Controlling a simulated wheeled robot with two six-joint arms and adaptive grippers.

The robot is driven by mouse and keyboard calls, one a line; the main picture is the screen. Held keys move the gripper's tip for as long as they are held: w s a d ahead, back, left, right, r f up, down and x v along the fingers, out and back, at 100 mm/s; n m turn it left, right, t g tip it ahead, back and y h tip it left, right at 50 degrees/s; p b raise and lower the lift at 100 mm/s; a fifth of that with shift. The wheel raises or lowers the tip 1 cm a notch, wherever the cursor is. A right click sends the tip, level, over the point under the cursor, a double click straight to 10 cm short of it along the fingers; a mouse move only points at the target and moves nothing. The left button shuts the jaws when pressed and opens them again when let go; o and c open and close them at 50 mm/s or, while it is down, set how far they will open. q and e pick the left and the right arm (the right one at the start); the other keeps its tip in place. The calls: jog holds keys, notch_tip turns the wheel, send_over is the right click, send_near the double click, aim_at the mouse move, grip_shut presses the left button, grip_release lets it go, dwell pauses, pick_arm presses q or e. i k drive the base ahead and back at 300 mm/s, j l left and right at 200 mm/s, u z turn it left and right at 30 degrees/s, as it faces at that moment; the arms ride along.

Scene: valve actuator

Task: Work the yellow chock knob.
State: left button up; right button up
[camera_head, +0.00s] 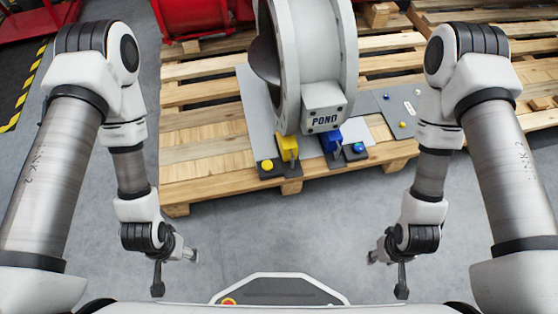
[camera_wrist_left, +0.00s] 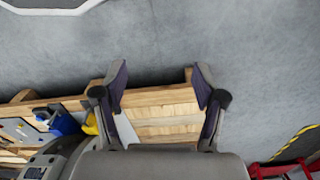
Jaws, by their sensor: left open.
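A round yellow knob (camera_head: 267,165) sits on a dark plate at the front edge of the pallet, left of a yellow block (camera_head: 287,147). Part of something yellow (camera_wrist_left: 90,124) shows in the left wrist view, partly hidden behind my gripper; I cannot tell whether it is knob or block. My left gripper (camera_head: 175,271) is open and empty over the floor, in front and to the left of the knob. Its spread fingers show in the left wrist view (camera_wrist_left: 160,78). My right gripper (camera_head: 386,274) is open and empty over the floor, in front and to the right.
A large grey valve body (camera_head: 305,60) marked POND stands on the wooden pallet (camera_head: 205,160). A blue block (camera_head: 331,138) and blue knob (camera_head: 358,147) sit right of the yellow ones. A grey panel (camera_head: 400,110) with small buttons lies farther right. Floor before the pallet is clear.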

aim_at(267, 165)
jog(key=j+z, duration=0.35)
jog(key=i+j+z, duration=0.1)
jog(key=z, duration=0.25)
jog(key=j, duration=0.1)
